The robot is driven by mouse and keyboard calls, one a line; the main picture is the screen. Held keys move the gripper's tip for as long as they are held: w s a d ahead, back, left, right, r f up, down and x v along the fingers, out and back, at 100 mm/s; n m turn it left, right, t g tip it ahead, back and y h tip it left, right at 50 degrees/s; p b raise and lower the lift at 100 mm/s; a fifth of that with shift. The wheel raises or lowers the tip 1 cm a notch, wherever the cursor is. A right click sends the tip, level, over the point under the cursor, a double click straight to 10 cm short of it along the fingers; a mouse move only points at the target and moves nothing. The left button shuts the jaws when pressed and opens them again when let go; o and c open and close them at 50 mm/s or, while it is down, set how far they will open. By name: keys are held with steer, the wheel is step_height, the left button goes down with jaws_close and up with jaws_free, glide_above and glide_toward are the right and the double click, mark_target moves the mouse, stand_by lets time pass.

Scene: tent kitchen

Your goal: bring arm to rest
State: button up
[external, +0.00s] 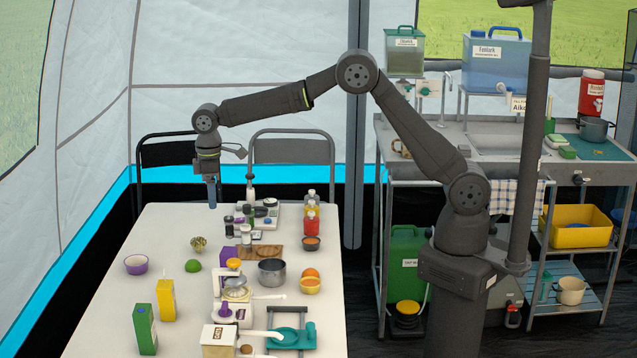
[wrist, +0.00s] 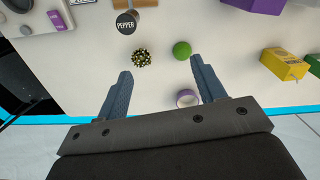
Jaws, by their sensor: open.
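My gripper (external: 212,194) hangs pointing down over the far left end of the white table (external: 180,228). My arm reaches out from its base at the right, bent high at the elbow. In the wrist view my gripper (wrist: 158,88) shows two dark fingers spread apart with nothing between them. A patterned dark and yellow ball-like thing (wrist: 141,58) and a green round thing (wrist: 181,49) lie on the table beyond the fingertips, apart from them.
A purple-rimmed bowl (external: 136,264), yellow carton (external: 166,300) and green carton (external: 143,329) stand on the table's left side. Jars and bottles (external: 311,222), a pot (external: 272,272) and a white machine (external: 233,300) crowd the right. Two chairs (external: 292,150) stand behind the far edge.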

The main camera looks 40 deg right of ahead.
steer(key=s+d, duration=0.8)
steer(key=d, duration=0.6)
steer(key=s+d+f, duration=0.1)
steer(key=s+d, duration=0.7)
steer(key=d, duration=0.6)
steer(key=shift+s+d, duration=0.2)
steer(key=shift+d, duration=0.15)
